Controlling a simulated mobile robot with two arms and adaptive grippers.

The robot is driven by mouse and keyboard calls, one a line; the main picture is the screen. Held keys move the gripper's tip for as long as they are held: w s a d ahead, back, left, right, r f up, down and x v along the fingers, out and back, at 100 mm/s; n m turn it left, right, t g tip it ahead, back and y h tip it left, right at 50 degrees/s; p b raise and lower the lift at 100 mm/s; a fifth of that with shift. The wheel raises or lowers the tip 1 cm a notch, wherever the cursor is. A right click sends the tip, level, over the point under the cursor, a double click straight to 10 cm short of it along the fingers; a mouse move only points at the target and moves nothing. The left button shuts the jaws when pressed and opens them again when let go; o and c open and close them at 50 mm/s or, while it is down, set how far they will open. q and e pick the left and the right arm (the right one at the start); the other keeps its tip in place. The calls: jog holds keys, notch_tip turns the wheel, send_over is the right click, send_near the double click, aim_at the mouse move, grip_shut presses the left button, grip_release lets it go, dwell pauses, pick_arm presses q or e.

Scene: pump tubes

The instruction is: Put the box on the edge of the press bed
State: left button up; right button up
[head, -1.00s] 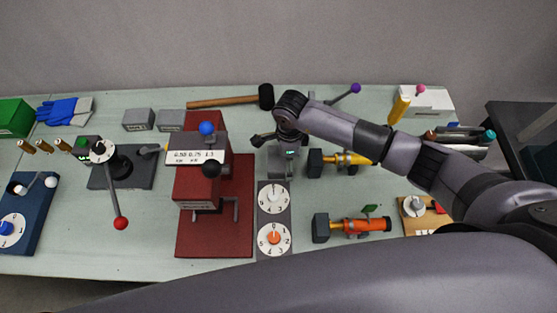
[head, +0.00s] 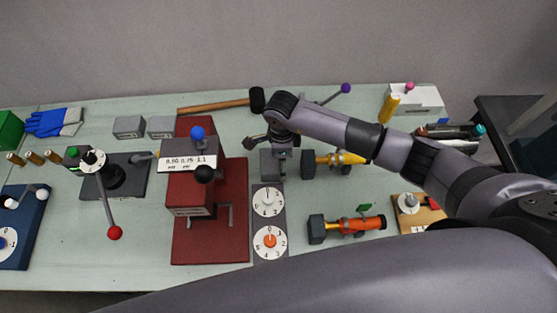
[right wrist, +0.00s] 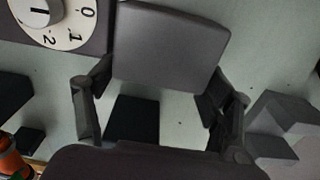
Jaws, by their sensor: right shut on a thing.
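The box (head: 270,164) is grey and sits under my right gripper (head: 277,143), just right of the red press (head: 193,190). In the right wrist view its flat grey face (right wrist: 170,45) lies between the two fingers of the right gripper (right wrist: 160,88), which is shut on it. The press bed (head: 210,250) is the dark red plate under the press; its right edge is left of the box. I cannot tell the box's height above the table. My left gripper is not in view.
A panel with two white dials (head: 253,222) lies in front of the box, beside the bed. Two pump tubes, yellow (head: 345,159) and orange (head: 362,224), lie to the right. A hammer (head: 215,105) lies behind. Two grey blocks (head: 129,127) stand behind left.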

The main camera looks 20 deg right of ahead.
notch_tip(320, 180, up, 20)
jog(key=b, duration=0.5)
jog(key=s+d+f+n+b, duration=0.1)
jog(key=s+d+f+n, duration=0.1)
jog(key=n, duration=0.8)
jog(key=s+d+f+n+b, duration=0.2)
jog(key=s+d+n, duration=0.3)
jog(key=n, duration=0.5)
jog(key=shift+s+f, duration=0.45)
jog(key=shift+s, duration=0.55)
jog(key=shift+w+a+b, duration=0.1)
jog(key=shift+b, duration=0.2)
